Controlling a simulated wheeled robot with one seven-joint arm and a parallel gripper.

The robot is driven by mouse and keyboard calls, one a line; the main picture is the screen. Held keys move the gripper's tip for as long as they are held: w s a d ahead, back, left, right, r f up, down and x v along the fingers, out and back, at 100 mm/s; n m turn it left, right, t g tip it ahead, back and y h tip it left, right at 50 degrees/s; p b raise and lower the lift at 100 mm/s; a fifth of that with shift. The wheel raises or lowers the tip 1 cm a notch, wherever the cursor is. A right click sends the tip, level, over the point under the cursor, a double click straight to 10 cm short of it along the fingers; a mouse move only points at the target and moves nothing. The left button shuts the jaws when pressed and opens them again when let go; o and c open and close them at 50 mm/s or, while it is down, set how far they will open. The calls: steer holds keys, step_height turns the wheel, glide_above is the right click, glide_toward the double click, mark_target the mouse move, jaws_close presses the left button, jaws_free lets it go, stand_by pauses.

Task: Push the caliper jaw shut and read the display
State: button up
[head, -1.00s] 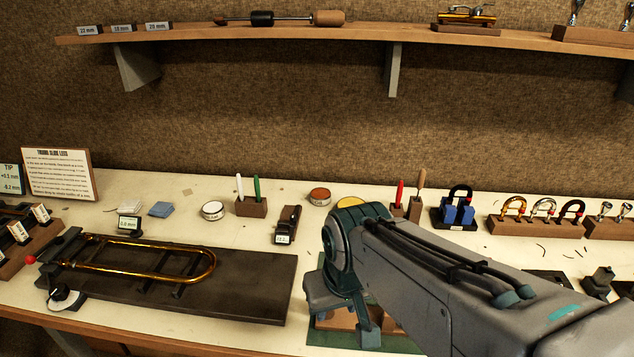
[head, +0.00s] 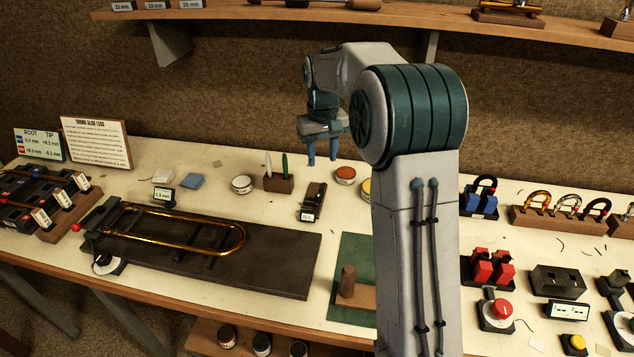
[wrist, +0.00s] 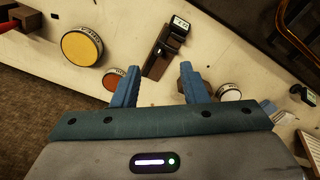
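The caliper (head: 313,197) is a small dark brown block with a lit display (head: 308,216) at its near end. It stands on the pale bench right of the brass slide fixture. The digits are too small to read surely. In the wrist view the caliper (wrist: 163,50) lies beyond the fingertips, with its display (wrist: 180,25) at the far end. My gripper (head: 322,163) points down above the back of the bench, clear of the caliper. Its two blue fingers are apart and empty, as the wrist view (wrist: 157,80) also shows. The jaw's gap cannot be made out.
A wooden pen block (head: 278,183) and a white tin (head: 242,184) stand left of the caliper. A red-brown tin (head: 345,174) is at its right, with a yellow tin (head: 365,188) beyond. The long slide fixture (head: 270,262) lies at front left. A green mat (head: 350,258) is at front right.

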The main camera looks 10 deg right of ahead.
glide_above(319, 194)
step_height(319, 194, down, 2)
step_height(319, 194, down, 14)
steer(key=p, duration=0.3)
steer(key=shift+f, duration=0.1)
